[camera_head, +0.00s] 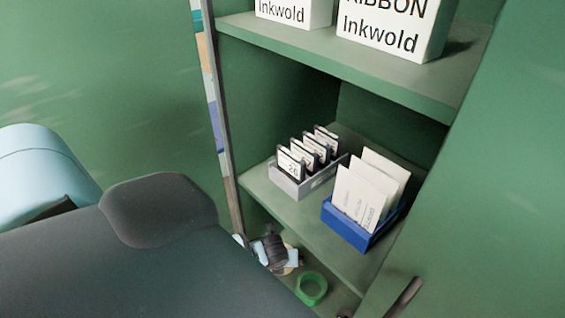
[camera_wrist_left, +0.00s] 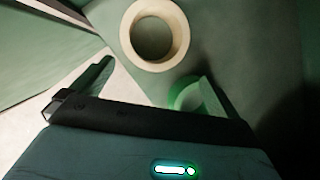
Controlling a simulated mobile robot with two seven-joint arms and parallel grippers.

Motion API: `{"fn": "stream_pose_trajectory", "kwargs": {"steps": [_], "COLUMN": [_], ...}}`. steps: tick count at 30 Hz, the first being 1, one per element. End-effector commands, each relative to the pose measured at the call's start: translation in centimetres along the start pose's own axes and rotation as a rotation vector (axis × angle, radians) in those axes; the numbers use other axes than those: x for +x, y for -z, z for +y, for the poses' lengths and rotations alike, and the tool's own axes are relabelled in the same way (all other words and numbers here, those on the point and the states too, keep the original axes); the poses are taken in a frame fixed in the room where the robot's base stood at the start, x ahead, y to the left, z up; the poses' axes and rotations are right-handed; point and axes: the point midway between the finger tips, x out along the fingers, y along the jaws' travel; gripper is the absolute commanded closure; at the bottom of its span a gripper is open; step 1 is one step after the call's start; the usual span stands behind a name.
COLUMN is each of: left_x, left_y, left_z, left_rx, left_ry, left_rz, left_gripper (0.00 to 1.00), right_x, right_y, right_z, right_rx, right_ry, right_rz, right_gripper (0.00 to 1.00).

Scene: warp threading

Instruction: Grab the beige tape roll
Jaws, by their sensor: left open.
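The beige tape roll (camera_wrist_left: 182,36) shows as a pale ring at the top of the left wrist view, ahead of my left gripper's (camera_wrist_left: 157,68) fingertips. The two fingers are spread apart, with nothing between them that I can make out. In the head view, the left gripper (camera_head: 276,252) is low in the cabinet, and a beige edge of the roll (camera_head: 291,268) shows just behind it; most of the roll is hidden. A green tape roll (camera_head: 311,289) lies close by to the right. In the wrist view the green roll (camera_wrist_left: 188,97) is near the right finger. My right gripper is not in view.
The shelf (camera_head: 322,216) above holds a grey tray (camera_head: 318,183) of black-framed cards and a blue tray (camera_head: 346,228) of white cards. White ribbon boxes (camera_head: 384,30) stand higher up. Cabinet walls close in on both sides. My left arm covers the lower left.

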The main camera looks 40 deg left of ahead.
Motion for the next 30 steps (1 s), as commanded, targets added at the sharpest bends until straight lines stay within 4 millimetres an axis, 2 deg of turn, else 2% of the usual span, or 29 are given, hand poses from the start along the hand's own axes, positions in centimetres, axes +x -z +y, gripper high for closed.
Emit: {"fn": "stream_pose_trajectory", "kwargs": {"steps": [1,3,7,13,19,26,30], "left_x": [0.1,0.2,0.2,0.7,2.7,3.2,5.0], "left_y": [-1.2,-2.2,-3.0,-2.9,-2.7,-2.9,-2.3], "left_z": [0.2,0.5,0.7,0.7,0.9,0.8,1.1], "left_rx": [0.049,0.102,0.147,0.149,0.148,0.147,0.145], "left_ry": [-0.021,-0.042,-0.059,-0.060,-0.061,-0.058,-0.059], "left_rz": [-0.008,-0.013,-0.015,-0.014,-0.011,-0.014,-0.010], "left_gripper": [0.00,0.00,0.00,0.00,0.00,0.00,0.00], "right_x": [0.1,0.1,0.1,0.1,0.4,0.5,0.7], "right_y": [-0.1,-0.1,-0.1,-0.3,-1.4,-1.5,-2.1], "right_z": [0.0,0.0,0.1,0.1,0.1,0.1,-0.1], "right_rx": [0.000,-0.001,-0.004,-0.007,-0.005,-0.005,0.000], "right_ry": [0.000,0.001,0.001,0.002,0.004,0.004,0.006], "right_rz": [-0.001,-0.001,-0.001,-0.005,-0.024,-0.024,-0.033], "right_gripper": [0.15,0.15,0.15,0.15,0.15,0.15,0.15]}}
